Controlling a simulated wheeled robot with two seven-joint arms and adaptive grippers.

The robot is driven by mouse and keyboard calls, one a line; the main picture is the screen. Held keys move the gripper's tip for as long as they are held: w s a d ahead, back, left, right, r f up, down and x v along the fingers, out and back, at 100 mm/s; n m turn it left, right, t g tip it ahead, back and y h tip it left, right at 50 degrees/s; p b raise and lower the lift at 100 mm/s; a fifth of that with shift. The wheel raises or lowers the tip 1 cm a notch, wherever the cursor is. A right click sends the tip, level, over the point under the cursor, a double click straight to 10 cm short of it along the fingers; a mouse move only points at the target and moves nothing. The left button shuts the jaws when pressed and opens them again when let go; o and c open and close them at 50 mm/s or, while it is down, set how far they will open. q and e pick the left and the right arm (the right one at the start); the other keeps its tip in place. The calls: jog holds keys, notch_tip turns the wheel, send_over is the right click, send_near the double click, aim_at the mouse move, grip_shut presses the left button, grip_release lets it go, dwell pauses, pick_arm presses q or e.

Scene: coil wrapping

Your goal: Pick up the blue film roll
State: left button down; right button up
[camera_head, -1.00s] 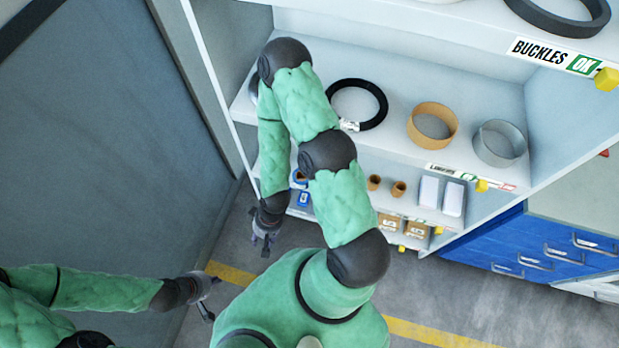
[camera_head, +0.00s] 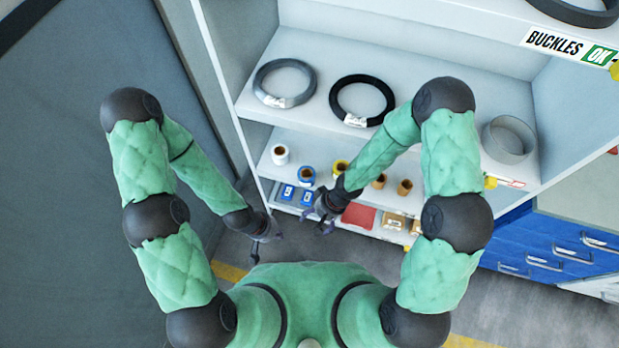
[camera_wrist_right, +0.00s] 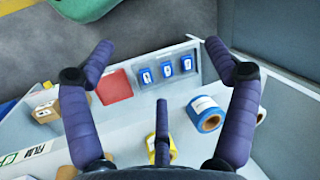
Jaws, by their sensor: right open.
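The blue film roll (camera_head: 307,176) stands on the lower shelf, between a white roll (camera_head: 280,154) and a yellow roll (camera_head: 341,168). In the right wrist view the blue roll (camera_wrist_right: 205,112) shows its brown core and a white label, with the white roll partly hidden behind it. My right gripper (camera_head: 325,218) is just in front of that shelf. In the wrist view its purple fingers (camera_wrist_right: 160,66) are spread and empty; the blue roll is right of the middle finger, not between closed fingers. My left gripper (camera_head: 266,242) hangs to the left, fingers apart and empty.
Brown rolls (camera_head: 404,187) stand farther right on the lower shelf. Below are blue boxes (camera_wrist_right: 167,68), a red pack (camera_wrist_right: 115,86) and brown boxes (camera_wrist_right: 45,110). The upper shelf (camera_head: 300,112) holds rings above the rolls. A grey wall (camera_head: 60,170) is at left.

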jog(key=w+n+t+h+b, duration=0.1)
jog(key=w+t+h, duration=0.1)
jog(key=w, duration=0.4)
jog(key=t+h, duration=0.1)
jog(key=t, duration=0.2)
send_over(306, 180)
jog(key=s, duration=0.2)
jog(key=shift+n, duration=0.3)
jog(key=b+x, duration=0.1)
jog(key=x, duration=0.1)
jog(key=b+x, duration=0.1)
jog(key=x, duration=0.1)
jog(key=shift+w+d, duration=0.15)
jog(key=shift+w, duration=0.2)
jog(key=shift+w+d+b+x, duration=0.1)
jog(key=shift+w+b+x, duration=0.05)
jog(key=shift+x, duration=0.75)
jog(key=shift+w+d+b+x, duration=0.15)
jog(key=shift+w+b+x, duration=0.05)
jog(key=shift+x, duration=0.7)
jog(key=shift+w+d+b+x, duration=0.1)
jog(key=shift+w+b+x, duration=0.05)
jog(key=shift+x, duration=0.75)
jog(key=shift+r, duration=0.15)
jog(key=c, duration=1.2)
